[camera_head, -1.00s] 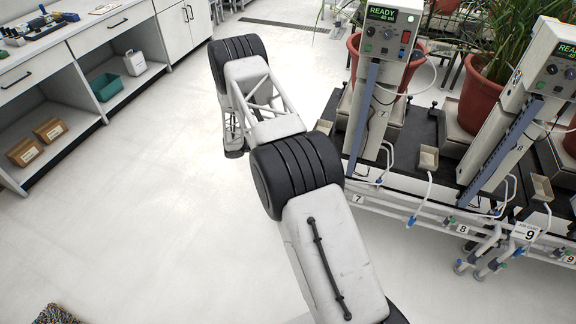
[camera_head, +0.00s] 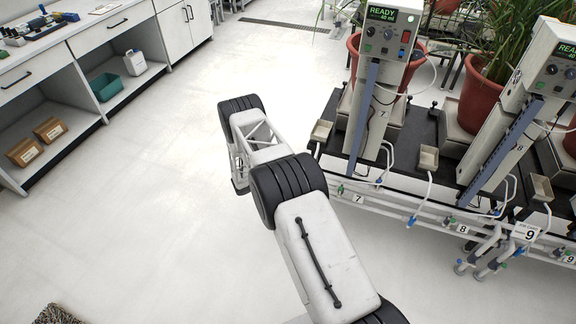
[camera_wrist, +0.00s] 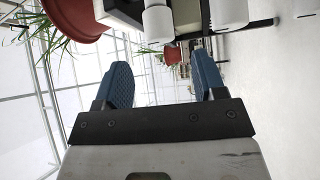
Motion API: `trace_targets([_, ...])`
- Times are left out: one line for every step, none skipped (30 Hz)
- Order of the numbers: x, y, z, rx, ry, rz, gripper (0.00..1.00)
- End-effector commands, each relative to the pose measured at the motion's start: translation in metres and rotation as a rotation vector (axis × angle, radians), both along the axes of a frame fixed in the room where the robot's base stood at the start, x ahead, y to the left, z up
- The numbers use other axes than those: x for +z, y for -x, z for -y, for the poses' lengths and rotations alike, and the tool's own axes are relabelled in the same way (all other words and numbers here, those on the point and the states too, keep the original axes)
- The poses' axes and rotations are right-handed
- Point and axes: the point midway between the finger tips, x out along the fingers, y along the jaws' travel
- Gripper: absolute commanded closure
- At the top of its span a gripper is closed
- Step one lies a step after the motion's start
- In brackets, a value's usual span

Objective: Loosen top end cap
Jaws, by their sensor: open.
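My gripper (camera_wrist: 163,70) shows in the wrist view with its two blue ribbed fingers spread apart and nothing between them. Two white rounded cylinder ends, a left one (camera_wrist: 157,23) and a right one (camera_wrist: 229,12), lie ahead of the fingers near the top of that view. The left cylinder lines up with the gap between the fingers, apart from them. I cannot tell which of them, if either, is the top end cap. In the head view my gripper is hidden behind my arm.
A bench carries weighing stations with display boxes (camera_head: 393,32). White pipes (camera_head: 400,205) run along its front edge. Red plant pots (camera_head: 481,95) stand behind; one red pot (camera_wrist: 75,14) shows in the wrist view.

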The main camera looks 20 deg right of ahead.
Motion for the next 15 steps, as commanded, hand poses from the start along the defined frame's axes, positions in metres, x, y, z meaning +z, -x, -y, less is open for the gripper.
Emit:
trace_targets([0.0002, -0.0002, 0.0, 0.0, 0.0, 0.0, 0.36])
trace_targets([0.0002, -0.0002, 0.0, 0.0, 0.0, 0.0, 0.36])
trace_targets([0.0003, -0.0002, 0.0001, 0.0, 0.0, 0.0, 0.36])
trace_targets([0.0003, -0.0002, 0.0001, 0.0, 0.0, 0.0, 0.36])
trace_targets([0.0003, -0.0001, 0.0001, 0.0, 0.0, 0.0, 0.36])
trace_targets([0.0003, -0.0001, 0.0001, 0.0, 0.0, 0.0, 0.36])
trace_targets([0.0004, 0.0, 0.0, 0.0, 0.0, 0.0, 0.36])
trace_targets([0.0004, 0.0, 0.0002, 0.0, 0.0, 0.0, 0.36])
trace_targets([0.0005, 0.0, 0.0006, -0.001, -0.001, 0.0, 0.36])
trace_targets([0.0006, 0.0, 0.0012, -0.001, -0.001, 0.0, 0.36])
trace_targets([0.0008, 0.0, 0.0019, -0.001, -0.001, 0.0, 0.36])
trace_targets([0.0009, 0.0001, 0.0033, -0.001, -0.001, -0.001, 0.36])
trace_targets([0.001, 0.0001, 0.0046, -0.001, -0.001, -0.001, 0.36])
trace_targets([0.0012, 0.0002, 0.0061, -0.001, -0.001, -0.001, 0.36])
trace_targets([0.0016, 0.0003, 0.0086, -0.002, -0.001, -0.001, 0.36])
